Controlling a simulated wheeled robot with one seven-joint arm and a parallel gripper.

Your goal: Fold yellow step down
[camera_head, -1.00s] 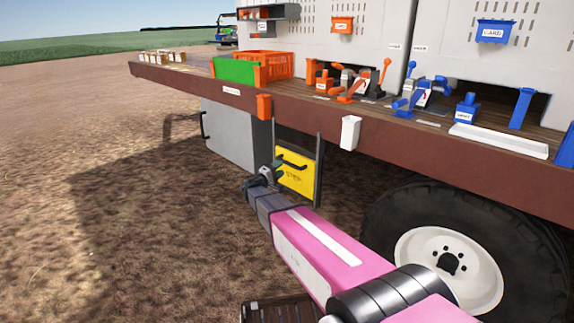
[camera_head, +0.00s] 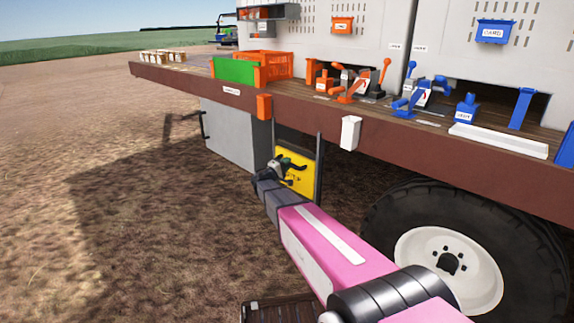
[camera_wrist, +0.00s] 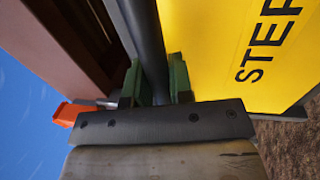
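The yellow step (camera_head: 299,178) stands upright below the brown deck edge, between dark side posts. In the wrist view it fills the upper right (camera_wrist: 265,50), with its lettering turned sideways. A dark bar, which looks like its handle (camera_wrist: 148,35), runs down between the green fingers of my gripper (camera_wrist: 155,85). The fingers lie close on both sides of the bar; I cannot tell whether they press on it. In the head view my gripper (camera_head: 278,167) is at the step's upper left, overlapping the handle's left part.
The brown deck edge (camera_head: 380,145) overhangs the step. A grey box (camera_head: 235,138) hangs to its left and a large wheel (camera_head: 455,255) stands to its right. A white bracket (camera_head: 350,133) and an orange bracket (camera_head: 264,106) hang from the edge. Open ground lies left.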

